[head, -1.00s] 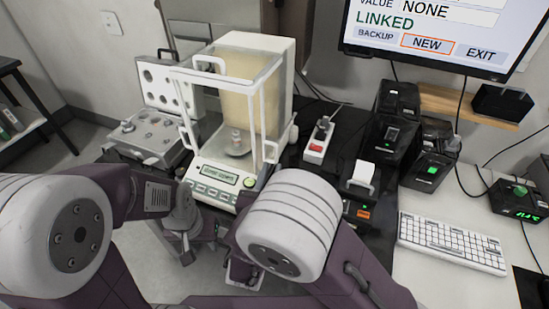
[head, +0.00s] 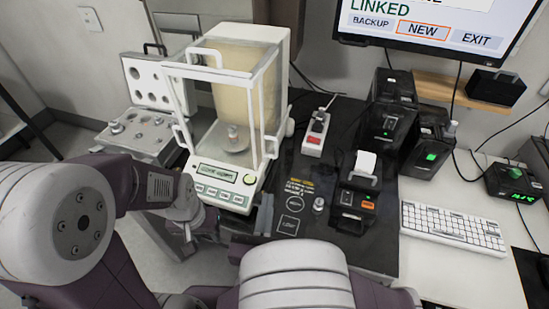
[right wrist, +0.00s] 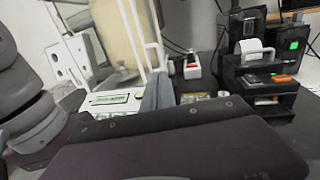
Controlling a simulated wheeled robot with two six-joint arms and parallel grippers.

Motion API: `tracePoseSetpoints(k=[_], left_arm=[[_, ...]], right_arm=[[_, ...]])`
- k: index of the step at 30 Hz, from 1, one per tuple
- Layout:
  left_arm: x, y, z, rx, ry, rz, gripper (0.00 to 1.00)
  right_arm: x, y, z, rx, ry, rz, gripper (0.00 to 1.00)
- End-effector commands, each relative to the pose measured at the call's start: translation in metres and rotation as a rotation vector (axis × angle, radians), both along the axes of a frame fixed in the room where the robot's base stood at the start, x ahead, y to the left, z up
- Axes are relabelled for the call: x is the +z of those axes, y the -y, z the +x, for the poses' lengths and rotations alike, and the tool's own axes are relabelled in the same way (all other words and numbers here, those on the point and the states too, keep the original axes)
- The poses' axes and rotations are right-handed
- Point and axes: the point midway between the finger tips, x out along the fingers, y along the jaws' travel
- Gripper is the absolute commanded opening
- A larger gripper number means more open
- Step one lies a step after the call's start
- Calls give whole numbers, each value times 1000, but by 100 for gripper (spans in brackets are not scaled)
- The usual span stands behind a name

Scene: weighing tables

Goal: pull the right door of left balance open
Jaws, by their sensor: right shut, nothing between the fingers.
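The balance (head: 232,172) is a white weighing unit with a clear draft shield, standing on the dark table left of centre. The balance's display shows in the right wrist view (right wrist: 108,98). My right gripper (head: 263,213) is shut and empty, just right of the balance's front, below the handle and apart from it. Its grey fingers show in the right wrist view (right wrist: 158,92). My left gripper (head: 188,230) hangs front-left of the balance; its jaws are unclear.
An open case of weights (head: 140,132) is left of the balance. A power strip (head: 316,135), a small weight (head: 319,204), a printer (head: 358,190) and black devices (head: 388,110) stand to its right. A keyboard (head: 453,227) and monitor (head: 430,22) are farther right.

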Motion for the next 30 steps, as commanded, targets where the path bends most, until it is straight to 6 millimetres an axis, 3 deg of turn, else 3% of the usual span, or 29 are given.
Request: tracePoseSetpoints(k=[5,21,30], left_arm=[[-1,0,0,0,0,0,36],[-4,0,0,0,0,0,36],[-4,0,0,0,0,0,36]], right_arm=[[0,2,11,-5,0,0,0],[0,16,119,-7,0,1,0],[0,17,140,-2,0,-1,0]])
